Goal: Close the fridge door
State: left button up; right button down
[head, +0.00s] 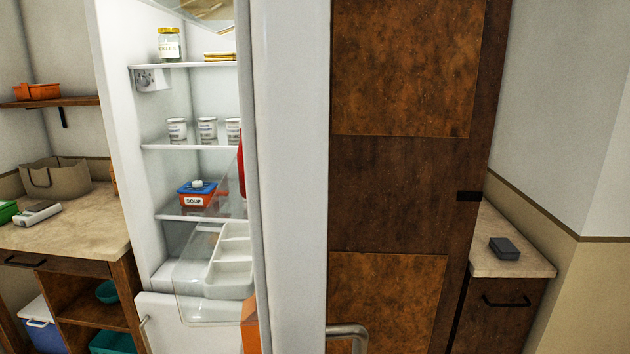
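The fridge (118,150) stands open at left of centre in the head view, with its white interior and shelves showing. Its door stands swung out, with its thick white edge (293,180) toward me. Clear and white door bins (228,262) show left of that edge. To its right is a brown wood-panelled face (400,190), seemingly the door's outer side. A metal handle (348,334) shows low on it, cut off by the bottom of the picture. Neither of my grippers is in view.
Inside are a pickle jar (169,46), white cups (208,128) and a soup container (197,193). A counter with a bag (56,178) stands left. A low cabinet (505,300) with a dark box (505,248) stands right.

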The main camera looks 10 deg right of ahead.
aim_at(282, 46)
jog(key=i+l+u, duration=0.15)
jog(key=l, duration=0.2)
jog(key=i+l+u, duration=0.25)
jog(key=i+l, duration=0.15)
jog(key=l, duration=0.35)
jog(key=k+l+u, duration=0.15)
jog(key=k+l, duration=0.2)
jog(key=k+l+u, duration=0.1)
jog(key=k+l, duration=0.2)
jog(key=k, duration=0.25)
